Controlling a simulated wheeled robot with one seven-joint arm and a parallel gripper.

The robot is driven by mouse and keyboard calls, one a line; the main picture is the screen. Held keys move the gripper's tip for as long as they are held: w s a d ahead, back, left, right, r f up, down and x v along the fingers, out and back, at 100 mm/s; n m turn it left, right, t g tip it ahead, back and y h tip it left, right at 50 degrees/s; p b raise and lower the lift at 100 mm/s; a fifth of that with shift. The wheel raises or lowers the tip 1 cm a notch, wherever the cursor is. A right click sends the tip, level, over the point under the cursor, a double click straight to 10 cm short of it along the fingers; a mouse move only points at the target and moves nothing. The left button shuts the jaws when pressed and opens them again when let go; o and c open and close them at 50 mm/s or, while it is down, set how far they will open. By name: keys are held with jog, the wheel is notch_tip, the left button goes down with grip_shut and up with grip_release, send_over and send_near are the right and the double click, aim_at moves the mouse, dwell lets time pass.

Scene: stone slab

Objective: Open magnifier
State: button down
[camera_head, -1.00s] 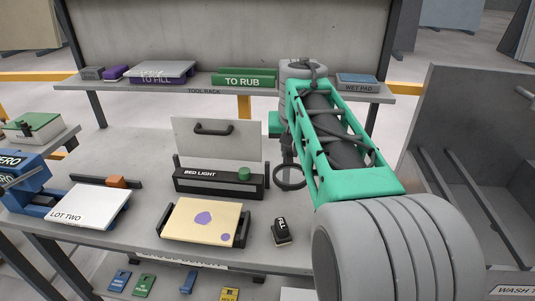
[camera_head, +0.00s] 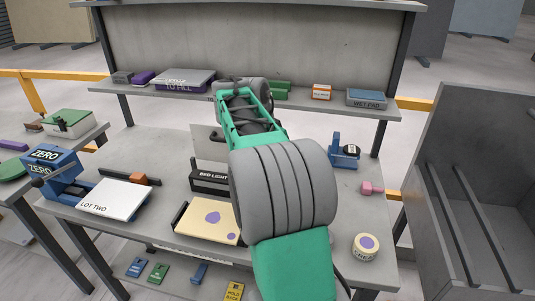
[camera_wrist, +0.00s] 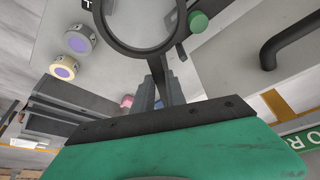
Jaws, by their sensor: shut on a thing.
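The magnifier shows in the wrist view as a black ring (camera_wrist: 140,54) on a dark stem, close to the camera at the top. Its stem runs down to my gripper (camera_wrist: 158,85), whose grey fingers are partly hidden behind the dark edge of my wrist. My gripper is shut on the magnifier's stem. In the head view my arm hides both the gripper and the magnifier. How far the magnifier is swung out cannot be told.
A black bed-light box (camera_head: 209,181) with an upright panel (camera_head: 204,143) is partly behind my arm. A spotted plate (camera_head: 195,222) lies in front. At right are a round pot (camera_head: 366,253), a pink object (camera_head: 370,188) and a blue holder (camera_head: 338,152). The tool rack (camera_head: 300,98) spans behind.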

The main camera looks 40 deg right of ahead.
jog(key=shift+d+r, duration=0.1)
jog(key=shift+r, duration=0.05)
jog(key=c, duration=1.4)
grip_release()
jog(key=shift+o, duration=0.2)
jog(key=shift+w, duration=0.1)
jog(key=p+v, duration=0.1)
jog(key=v, duration=0.6)
jog(key=shift+a+r+p, duration=0.25)
jog(key=shift+r+p, duration=0.05)
jog(key=shift+p, duration=0.1)
jog(key=s+a+f+n+t+y, duration=0.1)
jog(key=s+a+f+n, duration=0.3)
jog(key=a, duration=0.6)
jog(key=s+a+f+n+t+y, duration=0.1)
jog(key=s+a+f+n+y, duration=0.1)
jog(key=a+n, duration=0.5)
jog(key=s+a+f+n+t+y, duration=0.1)
jog(key=s+a+f+n, duration=0.4)
jog(key=a, duration=0.7)
jog(key=shift+s+a+f+n, duration=0.35)
jog(key=shift+f+n, duration=0.1)
jog(key=shift+n, duration=0.15)
